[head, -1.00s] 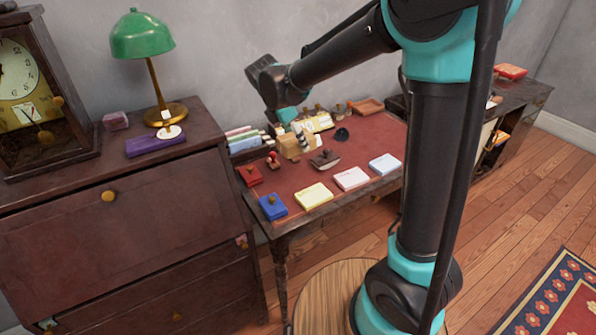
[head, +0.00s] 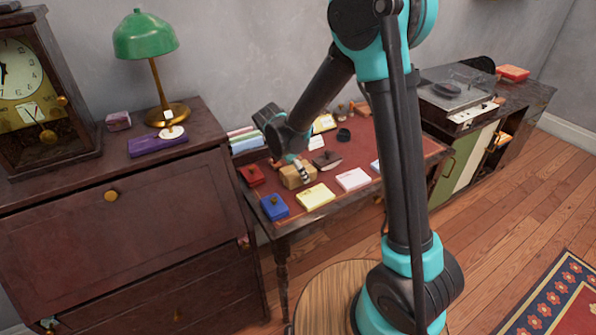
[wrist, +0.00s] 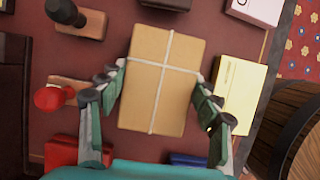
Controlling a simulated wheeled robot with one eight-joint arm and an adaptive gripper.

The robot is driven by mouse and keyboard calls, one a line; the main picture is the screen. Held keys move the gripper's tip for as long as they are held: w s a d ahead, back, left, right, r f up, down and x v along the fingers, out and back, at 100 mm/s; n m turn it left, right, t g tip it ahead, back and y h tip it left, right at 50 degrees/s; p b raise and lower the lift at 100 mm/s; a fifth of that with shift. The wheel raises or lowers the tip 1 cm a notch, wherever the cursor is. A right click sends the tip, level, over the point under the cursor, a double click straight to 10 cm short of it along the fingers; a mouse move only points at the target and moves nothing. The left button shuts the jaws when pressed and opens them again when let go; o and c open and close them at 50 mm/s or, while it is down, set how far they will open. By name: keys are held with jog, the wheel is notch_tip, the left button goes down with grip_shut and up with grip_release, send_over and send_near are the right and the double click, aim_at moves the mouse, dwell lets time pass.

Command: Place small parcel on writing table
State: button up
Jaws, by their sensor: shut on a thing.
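The small parcel (head: 293,178) is a tan box, tied with white string in a cross, as the wrist view shows (wrist: 150,105). My gripper (wrist: 160,84) has one finger on each long side of it and is shut on it. In the head view my gripper (head: 301,168) comes down on the parcel from behind and partly covers it. The parcel is over the red top of the writing table (head: 402,150), low and close to the surface. I cannot tell whether it touches the surface.
On the table, a blue box (head: 273,208), a yellow pad (head: 315,196) and a pink-white pad (head: 352,179) line the front edge. A red box (head: 251,175) is at the left. A dark rocker blotter (head: 327,160) and a red-knobbed stamp (wrist: 48,98) are close to the parcel.

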jog(key=o, duration=1.5)
jog(key=shift+f, duration=0.1)
jog(key=shift+c, duration=0.2)
jog(key=v, duration=1.2)
jog(key=s+d+f+m+y, duration=0.1)
jog(key=s+d+f+m, duration=0.1)
jog(key=s+d+m, duration=0.3)
jog(key=s+d+f+m+t+y, duration=0.1)
jog(key=s+d+f+m, duration=0.2)
jog(key=s+d+m, duration=0.3)
jog(key=s+d+f+m+y, duration=0.1)
jog(key=s+d+f+m, duration=0.2)
jog(key=d+m, duration=1.1)
jog(key=s+d, duration=0.2)
jog(key=shift+s+d+t+y, duration=0.2)
jog(key=shift+s+t+y, duration=0.05)
jog(key=shift+t+y, duration=0.05)
